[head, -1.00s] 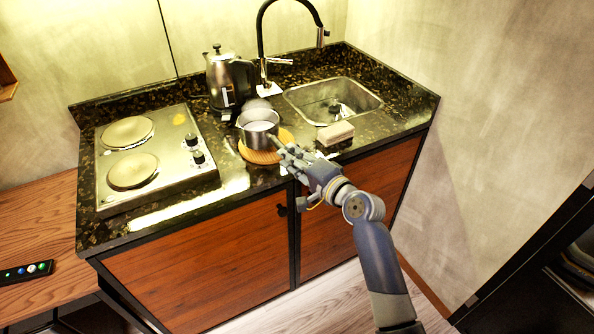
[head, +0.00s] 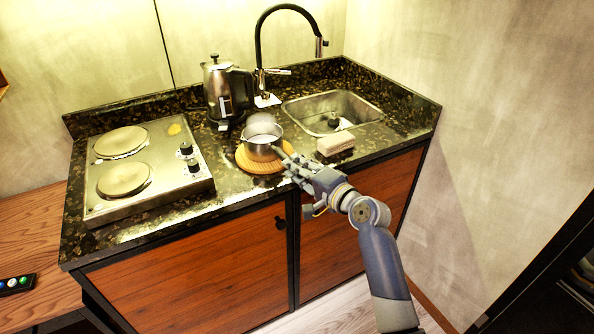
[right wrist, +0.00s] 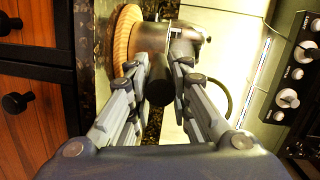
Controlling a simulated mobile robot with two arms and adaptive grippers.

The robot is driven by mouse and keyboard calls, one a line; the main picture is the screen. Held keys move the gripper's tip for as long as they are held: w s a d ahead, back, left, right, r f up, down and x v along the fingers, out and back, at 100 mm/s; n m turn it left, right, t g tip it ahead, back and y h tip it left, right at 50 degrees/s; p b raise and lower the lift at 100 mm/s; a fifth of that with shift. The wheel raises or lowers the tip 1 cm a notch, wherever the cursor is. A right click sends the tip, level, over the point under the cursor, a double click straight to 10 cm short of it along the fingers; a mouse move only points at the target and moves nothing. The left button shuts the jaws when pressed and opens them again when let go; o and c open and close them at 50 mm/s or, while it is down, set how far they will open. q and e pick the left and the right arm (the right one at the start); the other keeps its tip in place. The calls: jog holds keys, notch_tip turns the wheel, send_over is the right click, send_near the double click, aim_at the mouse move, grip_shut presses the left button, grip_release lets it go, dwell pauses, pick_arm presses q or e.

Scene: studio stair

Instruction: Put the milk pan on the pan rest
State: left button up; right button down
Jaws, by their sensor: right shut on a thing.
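The milk pan (head: 262,141) is a small silver pan with a dark handle. In the head view it is upright over the middle of the pan rest (head: 246,163), a round ribbed wooden disc on the dark counter. My right gripper (head: 284,157) is shut on the handle, at the pan's front right. The right wrist view shows the black handle (right wrist: 160,92) between my fingers, the pan's wall (right wrist: 151,38) beyond, and the rest (right wrist: 124,36) close under its base. I cannot tell whether pan and rest touch. My left gripper is not in view.
A kettle (head: 220,92) stands behind the pan, left of the tap (head: 262,60). A two-plate hob (head: 150,170) is at left, the sink (head: 335,110) at right. A pale block (head: 335,145) sits right of the pan. A pale rounded thing shows just behind the pan.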

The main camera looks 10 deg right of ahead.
jog(key=shift+r, duration=0.15)
jog(key=c, duration=1.8)
grip_release()
jog(key=shift+f, duration=0.25)
jog(key=shift+c, duration=0.2)
jog(key=o, duration=0.4)
jog(key=shift+r, duration=0.15)
jog(key=b+v, duration=0.1)
jog(key=v, duration=1.1)
jog(key=shift+s, duration=0.1)
